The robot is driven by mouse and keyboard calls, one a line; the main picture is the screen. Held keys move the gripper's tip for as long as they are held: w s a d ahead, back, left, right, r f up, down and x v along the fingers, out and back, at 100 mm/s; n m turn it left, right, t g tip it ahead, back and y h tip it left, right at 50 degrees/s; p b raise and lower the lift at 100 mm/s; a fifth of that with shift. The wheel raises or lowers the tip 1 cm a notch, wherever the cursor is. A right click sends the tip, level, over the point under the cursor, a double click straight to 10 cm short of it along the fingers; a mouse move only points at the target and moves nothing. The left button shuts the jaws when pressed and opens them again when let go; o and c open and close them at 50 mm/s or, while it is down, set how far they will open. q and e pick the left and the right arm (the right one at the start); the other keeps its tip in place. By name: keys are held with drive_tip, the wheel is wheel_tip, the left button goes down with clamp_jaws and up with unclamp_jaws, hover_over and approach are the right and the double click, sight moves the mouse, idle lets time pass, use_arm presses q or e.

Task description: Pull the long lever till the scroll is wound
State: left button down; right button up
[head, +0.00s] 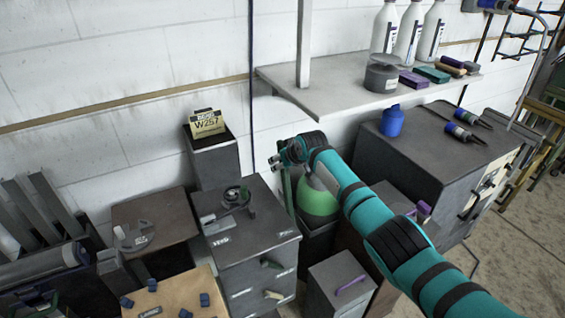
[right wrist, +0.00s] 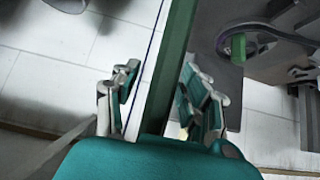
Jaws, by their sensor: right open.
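A long dark green bar (right wrist: 174,62), which looks like the lever, runs between the two fingers of my right gripper (right wrist: 162,98) in the right wrist view. The fingers stand apart on either side of it, and I cannot tell whether either one touches it. In the head view my right gripper (head: 283,152) is in front of the wall, above a green upright piece (head: 287,190) that seems to be the same bar. Much of the bar is hidden by the gripper. I cannot make out a scroll for certain. My left gripper is not in view.
A grey cabinet (head: 248,262) with a small device on top stands left of the bar. A green round vessel (head: 317,203) is close behind my right arm. A shelf (head: 330,92) juts out above.

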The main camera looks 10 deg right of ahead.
drive_tip(key=shift+s, duration=0.1)
drive_tip(key=v, duration=1.2)
drive_tip(key=shift+f, duration=0.1)
